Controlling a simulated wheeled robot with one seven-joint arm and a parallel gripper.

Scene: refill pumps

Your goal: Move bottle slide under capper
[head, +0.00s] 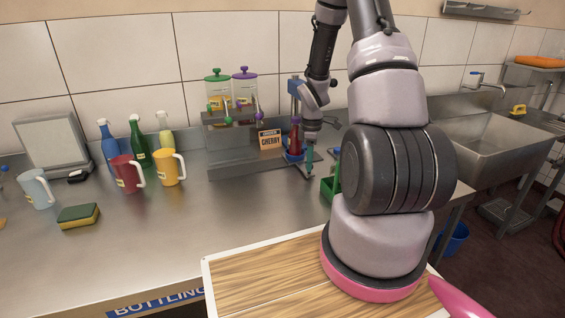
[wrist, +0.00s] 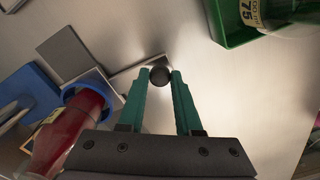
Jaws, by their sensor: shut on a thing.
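My gripper (wrist: 160,78) has its teal fingers closed on a black ball knob (wrist: 160,74) at the end of the bottle slide (wrist: 121,79). In the head view my gripper (head: 309,168) is low over the counter, just right of the red bottle (head: 295,138). The red bottle (wrist: 73,130) stands in a blue ring holder (wrist: 87,95) on the slide, left of my fingers in the wrist view. The capper (head: 295,90), with a blue upright, rises by the bottle in the head view. I cannot tell how exactly the bottle lines up with it.
A "CHERRY" sign (head: 270,140) and two pump jars (head: 217,92) stand left of the capper. A green crate (wrist: 232,22) with a bottle is to the right. Mugs (head: 125,173) and a sponge (head: 78,216) are at left.

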